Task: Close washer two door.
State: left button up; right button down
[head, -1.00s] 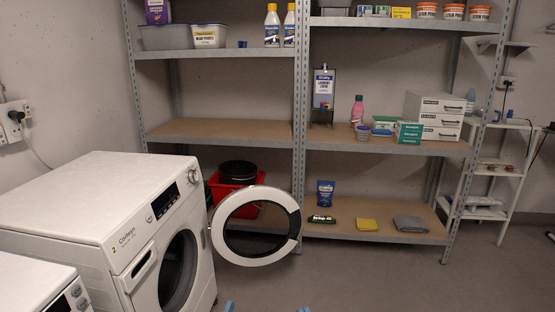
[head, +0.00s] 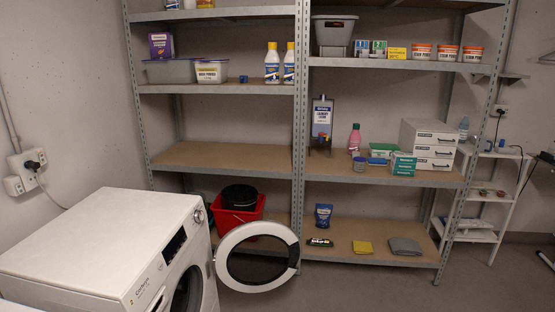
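Washer two (head: 105,245) is a white front-loader at the lower left, with a small yellow number mark near its front top edge. Its round door (head: 224,274), a white ring with a dark glass middle, stands wide open, swung out to the right of the machine. The dark drum opening (head: 187,291) is partly cut off by the bottom edge of the picture. Neither of my grippers shows in the head view.
A metal shelf rack (head: 299,130) with boxes, bottles and tubs stands behind the door. A red bucket (head: 238,212) sits on its lowest level. A white side shelf (head: 503,190) is at the right. The floor (head: 370,285) right of the door is clear.

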aim_at(257, 252)
jog(key=i+l+z, duration=0.3)
jog(key=i, duration=0.25)
jog(key=i+z, duration=0.35)
jog(key=i, duration=0.2)
jog(key=i+l+u, duration=0.1)
jog(key=i, duration=0.4)
jog(key=i+l, duration=0.15)
jog(key=i, duration=0.3)
jog(key=i+l+u, duration=0.15)
jog(key=i, duration=0.35)
jog(key=i+l+u, duration=0.1)
jog(key=u, duration=0.35)
jog(key=i+l+u, duration=0.15)
jog(key=i+u, duration=0.15)
jog(key=u, duration=0.15)
jog(key=i+l+u, duration=0.15)
jog(key=u, duration=0.3)
jog(key=i+l+u, duration=0.1)
jog(key=l+u, duration=0.8)
jog(key=i+l+u, duration=0.1)
jog(key=l+u, duration=0.6)
jog(key=u, duration=0.2)
jog(key=k, duration=0.55)
jog(key=k+j+u, duration=0.15)
jog(key=j, duration=0.15)
jog(key=k+j+u, duration=0.15)
jog(key=j, duration=0.15)
jog(key=k+j+u, duration=0.1)
jog(key=j, duration=0.2)
